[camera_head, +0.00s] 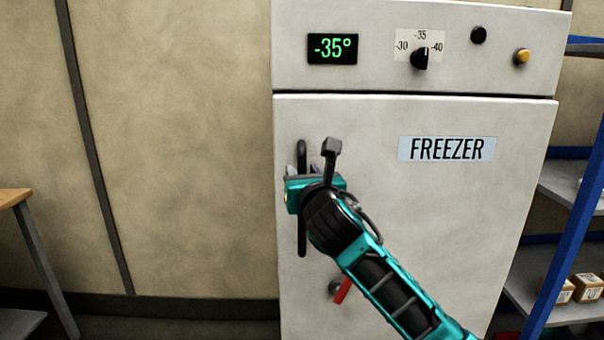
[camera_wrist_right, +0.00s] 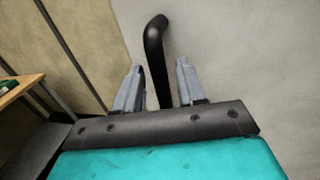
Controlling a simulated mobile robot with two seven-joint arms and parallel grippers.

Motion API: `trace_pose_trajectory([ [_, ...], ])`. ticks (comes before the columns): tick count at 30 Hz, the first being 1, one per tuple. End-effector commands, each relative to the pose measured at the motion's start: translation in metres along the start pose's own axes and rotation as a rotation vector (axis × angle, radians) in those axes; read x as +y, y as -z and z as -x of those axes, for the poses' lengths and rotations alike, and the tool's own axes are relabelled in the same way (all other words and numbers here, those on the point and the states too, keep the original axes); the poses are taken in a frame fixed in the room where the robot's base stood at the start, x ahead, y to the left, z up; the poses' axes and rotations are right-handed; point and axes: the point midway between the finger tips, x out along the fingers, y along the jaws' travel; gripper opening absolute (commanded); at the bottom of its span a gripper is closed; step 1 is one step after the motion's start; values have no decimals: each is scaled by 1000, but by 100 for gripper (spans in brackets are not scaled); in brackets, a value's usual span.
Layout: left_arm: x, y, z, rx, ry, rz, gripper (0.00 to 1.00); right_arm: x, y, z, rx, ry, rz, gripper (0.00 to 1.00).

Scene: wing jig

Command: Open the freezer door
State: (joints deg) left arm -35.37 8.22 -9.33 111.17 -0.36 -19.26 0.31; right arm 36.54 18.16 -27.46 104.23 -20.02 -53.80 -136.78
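The freezer door (camera_head: 450,220) is a pale grey panel with a FREEZER label, and it looks closed. A black vertical bar handle (camera_head: 302,240) runs along its left side. My right gripper (camera_head: 296,172) is in front of the handle and hides its middle part. In the right wrist view the handle (camera_wrist_right: 155,50) rises between the two grey fingers of my right gripper (camera_wrist_right: 157,85). The fingers are apart, one on each side of the bar, with a visible gap at least on the right side. A red lever (camera_head: 342,291) sits lower on the door, partly behind my arm. My left gripper is not in view.
Above the door is a control panel with a -35° display (camera_head: 332,49) and a black knob (camera_head: 420,58). Blue-framed shelves (camera_head: 567,240) with small boxes stand at the right. A wooden table (camera_head: 14,198) is at the far left. The floor left of the freezer looks clear.

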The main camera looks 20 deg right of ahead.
Motion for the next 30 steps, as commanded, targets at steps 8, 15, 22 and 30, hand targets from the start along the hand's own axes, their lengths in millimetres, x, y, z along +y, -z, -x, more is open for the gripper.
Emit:
trace_pose_trajectory([
  [8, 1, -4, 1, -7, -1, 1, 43, 0, 0, -14, 0, -2, 0, 40],
  [15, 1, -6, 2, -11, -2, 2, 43, 0, 0, -15, 0, -2, 0, 40],
  [22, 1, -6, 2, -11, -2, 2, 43, 0, 0, -14, 0, -1, 0, 18],
  [30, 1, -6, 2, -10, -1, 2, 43, 0, 0, -14, 1, -1, 0, 0],
])
